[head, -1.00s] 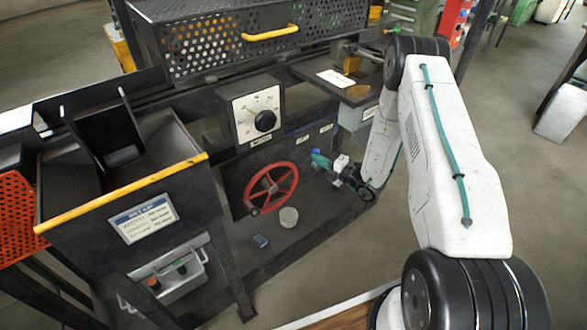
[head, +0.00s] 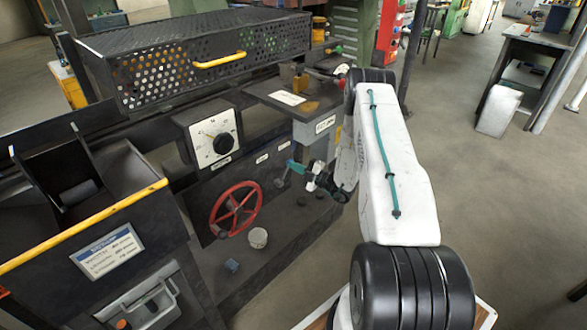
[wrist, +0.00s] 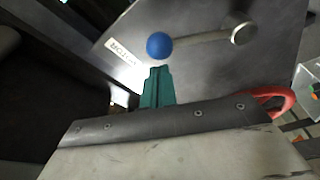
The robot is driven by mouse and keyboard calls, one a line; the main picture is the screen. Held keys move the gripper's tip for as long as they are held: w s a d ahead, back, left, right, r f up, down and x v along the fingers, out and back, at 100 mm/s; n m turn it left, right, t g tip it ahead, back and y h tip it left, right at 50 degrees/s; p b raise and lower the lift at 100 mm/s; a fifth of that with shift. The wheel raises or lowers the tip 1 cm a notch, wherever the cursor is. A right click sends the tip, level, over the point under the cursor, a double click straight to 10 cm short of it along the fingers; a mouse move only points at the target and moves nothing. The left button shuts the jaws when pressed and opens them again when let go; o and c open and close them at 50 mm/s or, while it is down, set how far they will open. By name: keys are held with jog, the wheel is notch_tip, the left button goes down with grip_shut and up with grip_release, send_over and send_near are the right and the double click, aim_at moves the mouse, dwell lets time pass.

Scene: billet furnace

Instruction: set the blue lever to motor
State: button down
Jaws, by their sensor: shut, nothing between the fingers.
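The lever's blue ball knob (wrist: 159,46) shows in the wrist view, on a metal rod running right to a round pivot (wrist: 241,32) on the dark panel. A white label (wrist: 121,50), its dark letters seeming to read MOTOR, lies left of the knob. My gripper (wrist: 155,72) is shut and empty, its teal fingertips just below the knob in the picture; whether they touch it I cannot tell. In the head view my gripper (head: 293,166) is at the panel beside the lever's rod (head: 284,176); the blue knob is not clearly visible there.
A red handwheel (head: 235,208) stands left of my gripper, with a pale round cup (head: 258,238) and a small blue object (head: 232,266) on the ledge below. A dial box (head: 209,137) and perforated cover (head: 190,60) are above. Open floor lies right.

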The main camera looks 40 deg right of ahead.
jog(key=shift+d+f, duration=0.1)
jog(key=shift+d, duration=0.05)
dwell(0.5)
jog(key=s, duration=1.1)
jog(key=shift+s+d+r, duration=0.3)
jog(key=shift+d+r, duration=0.1)
